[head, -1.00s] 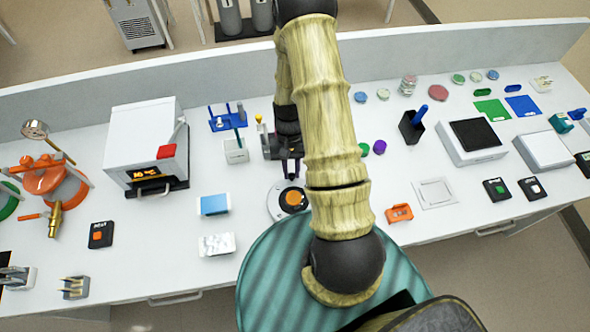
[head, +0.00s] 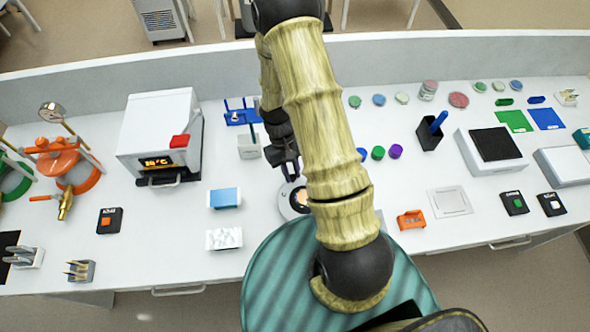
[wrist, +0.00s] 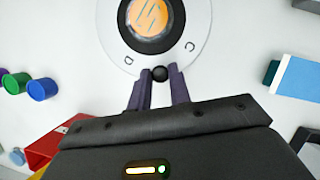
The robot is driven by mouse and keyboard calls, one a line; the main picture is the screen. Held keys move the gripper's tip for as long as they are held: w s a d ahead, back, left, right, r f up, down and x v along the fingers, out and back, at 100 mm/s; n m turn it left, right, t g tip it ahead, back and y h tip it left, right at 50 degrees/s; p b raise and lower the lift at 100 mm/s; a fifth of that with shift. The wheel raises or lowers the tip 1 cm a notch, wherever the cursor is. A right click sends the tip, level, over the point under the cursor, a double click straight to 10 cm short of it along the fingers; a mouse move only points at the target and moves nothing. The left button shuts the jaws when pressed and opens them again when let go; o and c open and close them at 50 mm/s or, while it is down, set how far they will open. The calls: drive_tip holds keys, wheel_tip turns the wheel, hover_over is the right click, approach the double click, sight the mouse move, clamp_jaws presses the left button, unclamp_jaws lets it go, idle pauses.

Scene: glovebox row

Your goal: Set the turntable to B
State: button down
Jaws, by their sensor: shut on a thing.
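The turntable (wrist: 199,22) is a white round disc with an orange-and-black centre, at the top of the wrist view. In the head view its left part (head: 285,206) shows beside my arm, which hides the rest. A small black ball knob (wrist: 160,73) sits at the disc's near rim. My gripper (wrist: 160,80) has its two dark purple fingers on either side of this knob, shut on it. In the head view my gripper (head: 289,177) is at the disc's far side. Small marks show on the disc near the rim, but I cannot read a B.
A rack with blue posts (head: 242,117) stands behind. Blue, green and purple caps (head: 396,151) and an orange block (head: 411,219) lie to the right.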

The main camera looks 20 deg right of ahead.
sight(289, 189)
drive_tip(key=shift+s+a+r+n+t+h+b, duration=0.2)
drive_tip(key=shift+a+n, duration=0.25)
drive_tip(key=shift+n, duration=0.3)
drive_tip(key=shift+a+f+n+t+h+b, duration=0.1)
drive_tip(key=shift+a+f+n+h+b, duration=0.1)
drive_tip(key=shift+a+n+h, duration=0.3)
drive_tip(key=shift+s+a+r+n+t+h+b, duration=0.15)
drive_tip(key=shift+a+n, duration=0.3)
drive_tip(key=shift+n, duration=0.5)
drive_tip(key=c, duration=1.3)
unclamp_jaws()
drive_tip(key=b+v, duration=0.3)
drive_tip(key=v, duration=1.4)
drive_tip(key=shift+w, duration=0.15)
drive_tip(key=shift+a+r, duration=0.1)
drive_tip(key=shift+a, duration=0.05)
